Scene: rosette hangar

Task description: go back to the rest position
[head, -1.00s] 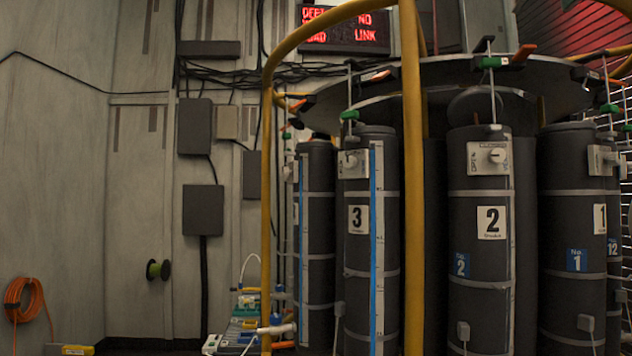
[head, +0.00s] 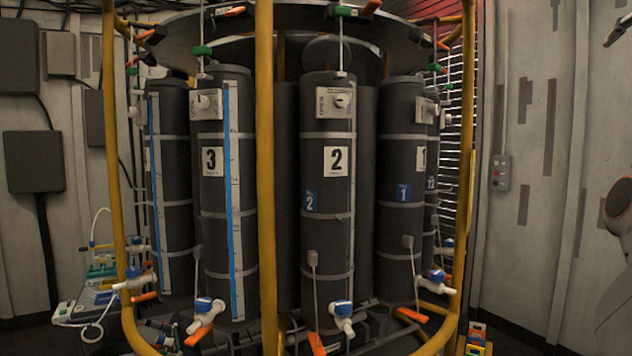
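A grey rounded link of my own right arm (head: 612,260) shows at the right edge, cut off by the frame. White and blue valves, one at the foot of cylinder 2 (head: 342,312), sit low on the cylinders.
Grey wall boxes (head: 33,162) hang at the left. A control box (head: 501,172) is on the right wall panel. Equipment with hoses (head: 88,305) lies at lower left.

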